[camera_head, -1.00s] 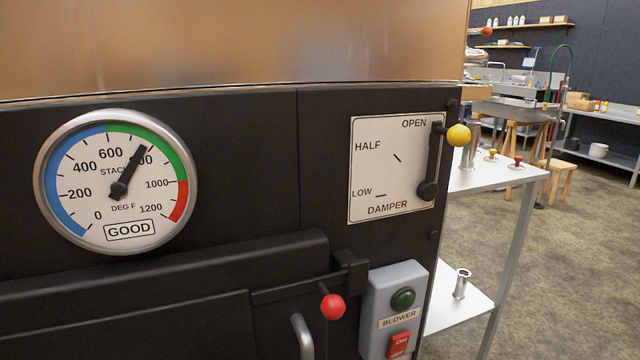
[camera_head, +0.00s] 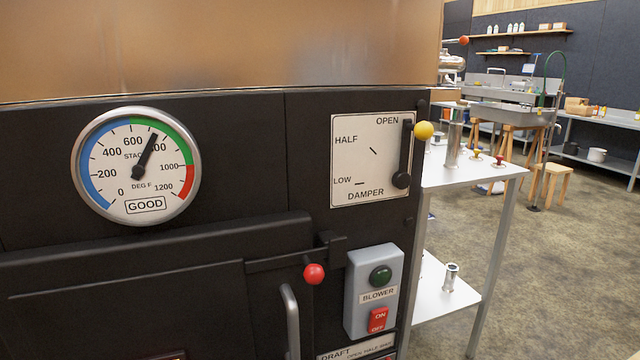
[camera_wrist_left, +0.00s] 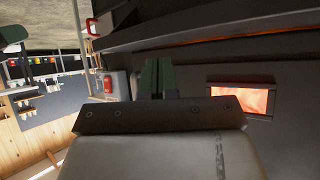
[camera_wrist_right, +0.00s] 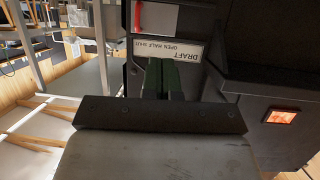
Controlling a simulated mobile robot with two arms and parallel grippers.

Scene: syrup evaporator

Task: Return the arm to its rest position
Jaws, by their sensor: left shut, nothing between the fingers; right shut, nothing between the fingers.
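Neither arm shows in the head view. In the left wrist view my left gripper (camera_wrist_left: 161,76) is shut and empty, with its two dark fingers together, beside the dark evaporator body. In the right wrist view my right gripper (camera_wrist_right: 164,76) is shut and empty, near the DRAFT plate (camera_wrist_right: 168,48) on the black front.
The black firebox front fills the left, with a red-knobbed latch (camera_head: 314,274) and the blower box (camera_head: 373,291). A white shelf table (camera_head: 470,173) stands to the right. Open floor (camera_head: 570,260) lies beyond it. A glowing window (camera_wrist_left: 240,98) shows in the left wrist view.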

